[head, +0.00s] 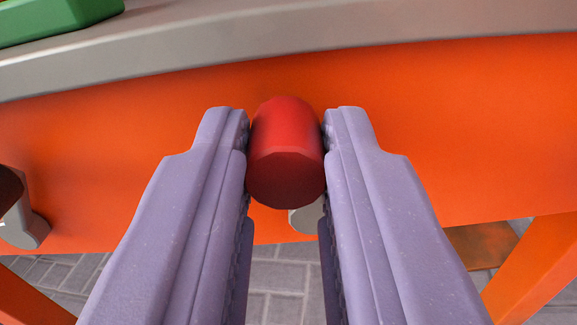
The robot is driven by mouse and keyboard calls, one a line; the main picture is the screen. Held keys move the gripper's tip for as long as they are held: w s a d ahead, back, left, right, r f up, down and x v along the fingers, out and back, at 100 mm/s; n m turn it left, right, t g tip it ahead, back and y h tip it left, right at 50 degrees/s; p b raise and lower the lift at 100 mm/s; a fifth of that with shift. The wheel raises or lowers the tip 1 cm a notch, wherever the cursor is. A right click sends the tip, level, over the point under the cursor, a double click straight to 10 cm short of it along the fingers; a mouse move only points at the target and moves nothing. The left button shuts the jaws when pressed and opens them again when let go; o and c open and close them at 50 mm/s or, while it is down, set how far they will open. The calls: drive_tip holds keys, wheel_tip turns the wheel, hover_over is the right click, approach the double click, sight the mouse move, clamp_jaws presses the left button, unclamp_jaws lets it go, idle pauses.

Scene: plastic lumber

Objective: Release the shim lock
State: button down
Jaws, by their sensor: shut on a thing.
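A red rounded knob (287,150) is in the middle of the head view, in front of an orange panel. I take it to be the shim lock's handle. My gripper (287,135) has its two pale purple fingers on either side of the knob, touching it, and is shut on it. A grey piece (305,217) shows just below the knob, partly hidden by the knob and the right finger. How the knob joins the panel is hidden behind it.
The orange panel (440,130) fills the background under a grey ledge (300,38). A green object (60,18) lies on the ledge at upper left. A grey fitting with a dark end (24,222) is at the left. Orange legs (540,268) stand over grey paving (280,280).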

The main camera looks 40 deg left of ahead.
drive_tip(key=n, duration=0.1)
drive_tip(key=s+a+n, duration=0.1)
drive_tip(key=n, duration=0.1)
drive_tip(key=f+n, duration=0.1)
drive_tip(key=n, duration=0.1)
drive_tip(key=shift+s+a+b, duration=0.15)
drive_tip(key=shift+a+b, duration=0.15)
drive_tip(key=shift+a, duration=0.05)
drive_tip(key=shift+n, duration=0.3)
drive_tip(key=c, duration=1)
unclamp_jaws()
